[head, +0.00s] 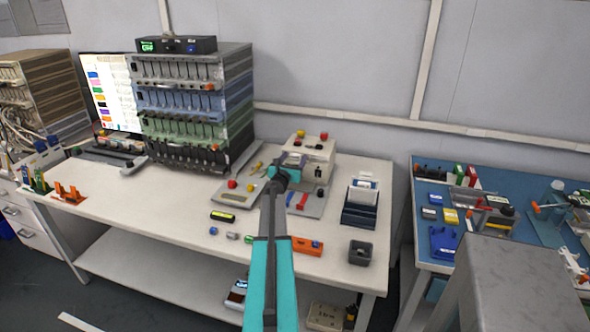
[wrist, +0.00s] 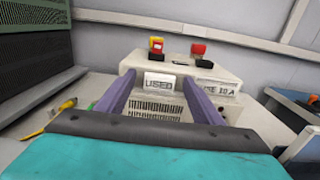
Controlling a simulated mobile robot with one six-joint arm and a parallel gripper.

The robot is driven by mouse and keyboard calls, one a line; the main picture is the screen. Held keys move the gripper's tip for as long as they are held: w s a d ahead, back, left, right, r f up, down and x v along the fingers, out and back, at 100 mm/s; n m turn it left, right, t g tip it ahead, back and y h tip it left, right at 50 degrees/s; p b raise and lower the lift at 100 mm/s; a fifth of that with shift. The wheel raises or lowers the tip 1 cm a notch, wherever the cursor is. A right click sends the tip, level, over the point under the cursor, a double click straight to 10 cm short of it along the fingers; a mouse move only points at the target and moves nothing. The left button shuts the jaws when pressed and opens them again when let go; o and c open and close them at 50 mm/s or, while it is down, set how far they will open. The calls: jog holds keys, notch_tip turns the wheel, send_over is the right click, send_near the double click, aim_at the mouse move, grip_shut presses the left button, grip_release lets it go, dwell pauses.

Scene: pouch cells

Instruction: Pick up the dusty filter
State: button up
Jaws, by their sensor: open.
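My gripper (wrist: 160,80) is open in the wrist view, its two purple fingers pointing at the front of a white box (wrist: 222,72). Between the fingers show a white label reading "USED" (wrist: 159,81) and, below it, a dark slotted grille (wrist: 155,104). This labelled, slotted part looks like the dusty filter; I cannot clearly tell its edges from the box. Nothing is visibly held, and contact with the fingers cannot be told. In the head view the box (head: 318,152) stands at the bench's back, and my arm hides the filter.
The box carries red and yellow buttons on top and a second label, partly hidden, at right. A tall rack (head: 190,105) stands to the left. A dark holder (head: 360,207) and an open grey bin (head: 360,252) are at right. Small items lie along the bench front (head: 170,225).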

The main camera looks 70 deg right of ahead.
jog(key=shift+c, duration=0.4)
jog(key=c, duration=1.4)
jog(key=shift+o, duration=0.2)
jog(key=shift+r, duration=0.15)
